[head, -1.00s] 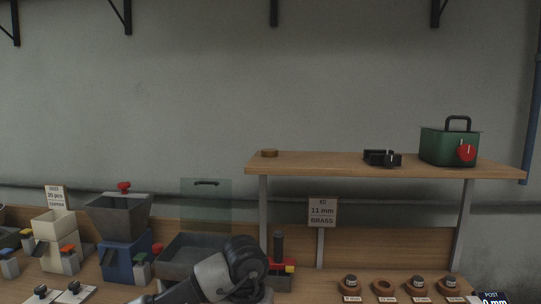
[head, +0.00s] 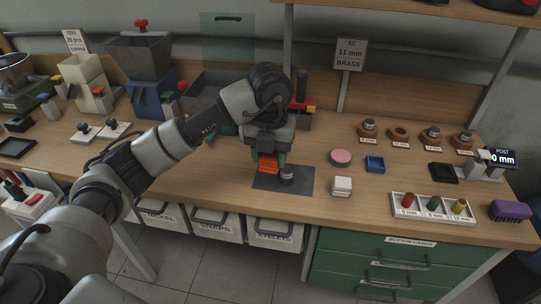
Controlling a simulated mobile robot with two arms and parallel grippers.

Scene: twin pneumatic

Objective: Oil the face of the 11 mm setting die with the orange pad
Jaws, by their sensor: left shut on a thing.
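My left gripper (head: 268,160) is shut on the orange pad (head: 267,166), holding it over the dark mat (head: 270,185). A small grey cylindrical die (head: 287,174) stands upright on the mat, just right of the pad. Its marking is too small to read. I cannot tell whether the pad touches it. Three similar dies sit in round wooden holders at the back right, such as the leftmost die (head: 369,124). The second wooden holder (head: 399,134) looks empty. My right gripper is not in view.
A pink round pad (head: 341,157), a blue tray (head: 375,164) and a white block (head: 342,186) lie right of the mat. A white rack (head: 433,207) holds coloured pieces. A kit sign (head: 350,54) reads 11 mm brass. Bins and hoppers stand behind my left arm.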

